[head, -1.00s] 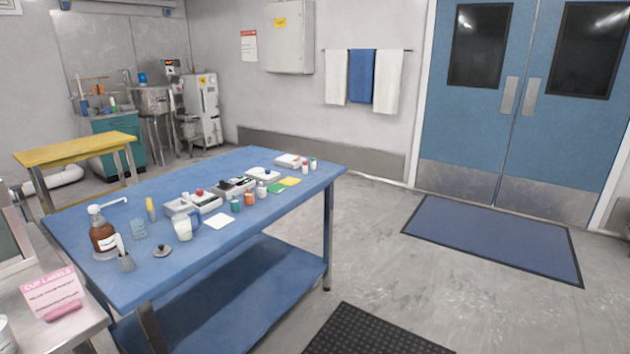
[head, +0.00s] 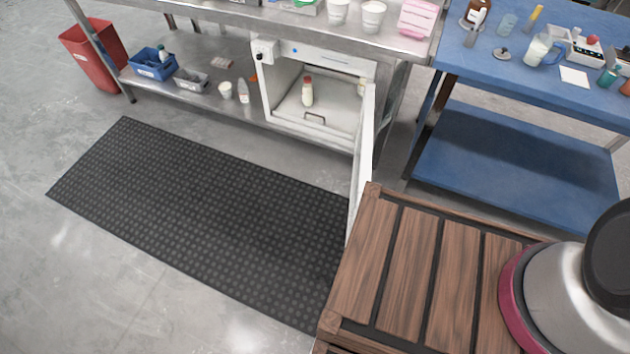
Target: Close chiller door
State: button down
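The chiller (head: 268,95) is a small white box under the steel counter, seen in the head view at top centre. Its door (head: 364,150) stands open, swung out toward me on the right-hand side and seen almost edge-on. Inside, a small bottle with a red cap (head: 307,92) stands on the chiller floor, and another pale container (head: 362,86) is by the right wall. The lower end of the door is partly hidden behind the wooden slatted top. My gripper is not in view.
A wooden slatted top (head: 413,265) fills the lower right, with my arm's rounded parts above it. A black mat (head: 200,215) lies on clear floor left of the door. The blue table (head: 470,60) stands right; a red bin (head: 92,50) stands far left.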

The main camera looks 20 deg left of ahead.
aim_at(361, 171)
jog(key=l+u, duration=1.4)
jog(key=k+l+z, duration=0.25)
jog(key=k, duration=0.2)
